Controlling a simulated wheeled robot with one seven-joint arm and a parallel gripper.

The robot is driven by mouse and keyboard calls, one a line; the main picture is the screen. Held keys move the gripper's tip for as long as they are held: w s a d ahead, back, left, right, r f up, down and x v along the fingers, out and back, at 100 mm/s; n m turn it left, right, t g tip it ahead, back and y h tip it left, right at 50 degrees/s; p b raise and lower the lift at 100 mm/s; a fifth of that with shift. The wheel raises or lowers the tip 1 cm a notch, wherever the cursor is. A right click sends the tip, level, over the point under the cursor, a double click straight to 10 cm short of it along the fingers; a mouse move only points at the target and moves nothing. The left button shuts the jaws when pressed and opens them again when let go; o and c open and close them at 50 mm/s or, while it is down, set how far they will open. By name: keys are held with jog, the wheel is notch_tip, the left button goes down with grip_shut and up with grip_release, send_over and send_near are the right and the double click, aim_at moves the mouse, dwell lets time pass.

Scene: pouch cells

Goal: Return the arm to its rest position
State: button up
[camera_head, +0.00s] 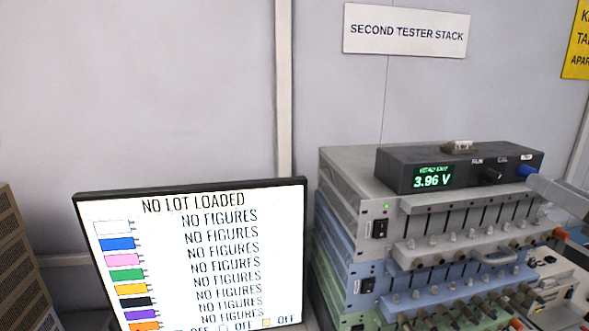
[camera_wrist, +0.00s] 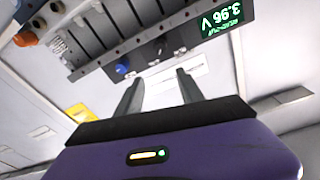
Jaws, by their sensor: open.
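My gripper (camera_wrist: 160,82) shows in the wrist view with its two grey fingers apart and nothing between them. Behind the fingers are a pale surface and a light label. The purple gripper body (camera_wrist: 180,155) with a small lit indicator fills the bottom of that view. The dark meter (camera_head: 458,167) sits on top of the tester stack in the head view and reads 3.96 V. Its green display also shows upside down at the top of the wrist view (camera_wrist: 222,20), beyond the fingers.
The tester stack (camera_head: 352,213) has several layers with rows of connectors and stands at the right. A monitor (camera_head: 190,255) reading "NO LOT LOADED" stands left of it. A tan stacked unit (camera_head: 18,260) is at the far left. The wall above the monitor is bare.

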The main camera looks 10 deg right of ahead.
jog(key=s+d+m+t+h, duration=0.2)
jog(key=s+d+m+h, duration=0.15)
jog(key=h, duration=0.25)
jog(key=s+a+f+m+g+h, duration=0.15)
jog(key=a+f, duration=0.25)
jog(key=f, duration=0.4)
jog(key=s+a+f+m+g+h, duration=0.1)
jog(key=s+a+f+h, duration=0.15)
jog(key=a+f, duration=0.4)
jog(key=s+a+f+n+g+y, duration=0.2)
jog(key=s+a+f+n+y, duration=0.2)
jog(key=s+a+f, duration=0.5)
jog(key=s+a+f+n+g+y, duration=0.1)
jog(key=s+a+f+n+y, duration=0.3)
jog(key=s+a+f, duration=0.6)
jog(key=s+y, duration=0.2)
jog(key=s, duration=0.3)
jog(key=shift+a+f+n+g, duration=0.2)
jog(key=shift+f+n+g, duration=0.1)
jog(key=shift+n+g, duration=0.1)
